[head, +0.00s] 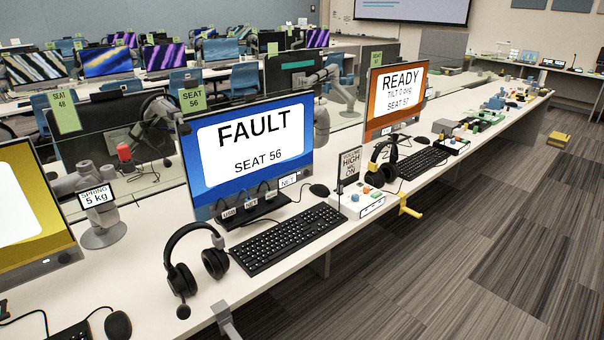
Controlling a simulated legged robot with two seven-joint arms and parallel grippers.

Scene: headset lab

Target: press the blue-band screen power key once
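The blue-band screen (250,150) stands on the long white desk in the middle of the head view. It reads "FAULT" and "SEAT 56" on a white panel with blue around it. Its lower bezel is partly behind small tags, two of them reading "USB" and "NET". I cannot make out its power key clearly at this size. Neither of my grippers is in view.
A keyboard (286,238), a headset (192,262) and a mouse (319,190) lie before the screen. A yellow-band screen (35,210) stands left, an orange "READY" screen (396,97) right. A grey bracket (225,318) sits at the desk edge.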

